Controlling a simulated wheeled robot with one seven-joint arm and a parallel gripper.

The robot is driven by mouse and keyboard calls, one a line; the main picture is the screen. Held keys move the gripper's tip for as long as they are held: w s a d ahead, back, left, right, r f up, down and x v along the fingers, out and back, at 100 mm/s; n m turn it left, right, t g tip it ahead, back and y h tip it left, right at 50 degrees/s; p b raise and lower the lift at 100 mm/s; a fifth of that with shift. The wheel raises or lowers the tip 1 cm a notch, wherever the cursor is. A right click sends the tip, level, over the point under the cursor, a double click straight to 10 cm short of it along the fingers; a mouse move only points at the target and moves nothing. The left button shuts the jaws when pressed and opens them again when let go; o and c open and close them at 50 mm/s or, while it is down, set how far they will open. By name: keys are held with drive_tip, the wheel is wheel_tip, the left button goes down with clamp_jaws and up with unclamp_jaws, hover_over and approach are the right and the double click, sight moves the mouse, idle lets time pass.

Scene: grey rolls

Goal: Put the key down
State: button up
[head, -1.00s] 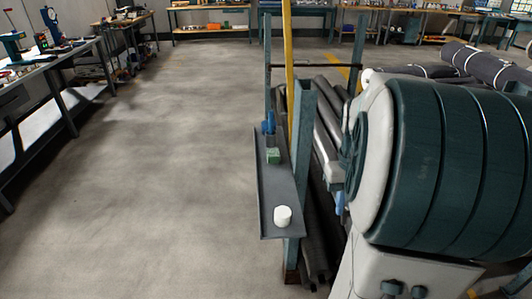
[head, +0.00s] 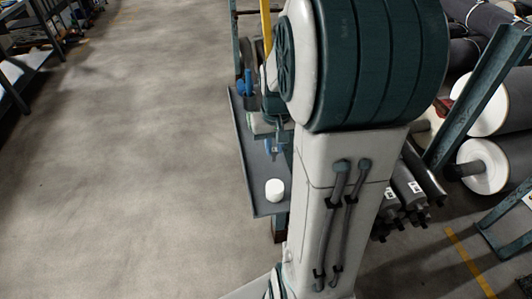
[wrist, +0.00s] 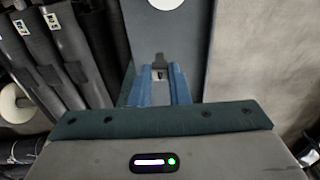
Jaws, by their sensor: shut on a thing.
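My gripper (wrist: 160,85) has blue fingers that are shut on a small dark key (wrist: 171,61) in the wrist view. The key's flat dark part sticks out past the fingertips, over the grey shelf (wrist: 203,30). I cannot tell whether the key touches the shelf. In the head view my gripper (head: 272,148) is above the middle of the narrow grey shelf (head: 250,165), partly behind my arm. The key is too small to make out there.
A white cylinder (head: 274,189) stands on the shelf's near end and shows in the wrist view (wrist: 167,3). A blue object (head: 247,82) stands at the far end. Dark rolls (wrist: 75,45) lie beside the shelf. Open floor (head: 140,170) is to the left.

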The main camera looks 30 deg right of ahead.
drive_tip(key=shift+w+a+f, duration=0.15)
drive_tip(key=shift+w+f, duration=0.1)
drive_tip(key=shift+f, duration=0.6)
drive_tip(key=shift+w+a+f, duration=0.2)
drive_tip(key=shift+f, duration=0.65)
drive_tip(key=shift+w+a+f, duration=0.15)
drive_tip(key=shift+w+f, duration=0.1)
drive_tip(key=shift+f, duration=0.6)
drive_tip(key=o, duration=0.8)
